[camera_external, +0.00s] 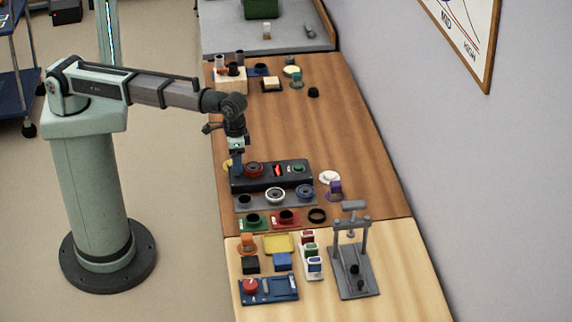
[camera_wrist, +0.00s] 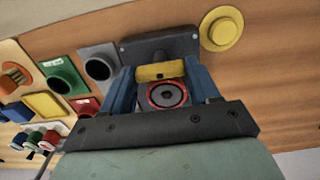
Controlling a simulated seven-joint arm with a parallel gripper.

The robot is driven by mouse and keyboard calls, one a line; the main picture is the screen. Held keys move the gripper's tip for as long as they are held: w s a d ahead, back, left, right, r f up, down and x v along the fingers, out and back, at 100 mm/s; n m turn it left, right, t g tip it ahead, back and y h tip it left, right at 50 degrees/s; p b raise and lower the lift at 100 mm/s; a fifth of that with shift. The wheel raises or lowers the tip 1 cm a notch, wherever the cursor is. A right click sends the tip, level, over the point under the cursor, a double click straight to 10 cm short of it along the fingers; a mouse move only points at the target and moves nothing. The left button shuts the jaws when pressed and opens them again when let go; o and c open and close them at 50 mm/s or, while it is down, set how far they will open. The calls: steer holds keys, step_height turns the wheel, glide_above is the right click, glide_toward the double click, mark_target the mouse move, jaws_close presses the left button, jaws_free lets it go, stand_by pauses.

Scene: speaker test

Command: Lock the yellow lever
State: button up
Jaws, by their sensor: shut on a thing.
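The yellow lever (camera_wrist: 160,72) shows in the wrist view as a short yellow bar on a dark panel (camera_wrist: 135,48). My gripper (camera_wrist: 163,80) has its two blue fingers on either side of the bar, shut on it. A red-ringed round dial (camera_wrist: 167,95) sits between the fingers, just below the lever in the picture. In the external view my gripper (camera_external: 236,167) points down at the left end of the dark panel (camera_external: 240,182). The lever cannot be made out there, hidden by my gripper. The lever's lock position cannot be told.
A yellow disc (camera_wrist: 221,28) lies beside the panel. The panel also bears a red switch (camera_external: 277,170) and a green button (camera_external: 298,168). A grey block (camera_external: 258,204) and a green block (camera_external: 252,221) stand nearby. A grey press (camera_external: 352,270) stands farther off. The wood behind the panel is mostly clear.

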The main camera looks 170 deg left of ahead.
steer(key=m, duration=0.4)
steer(key=shift+m, duration=0.4)
steer(key=m, duration=0.9)
steer(key=shift+m, duration=2)
steer(key=o, duration=1.1)
steer(key=shift+c, duration=0.2)
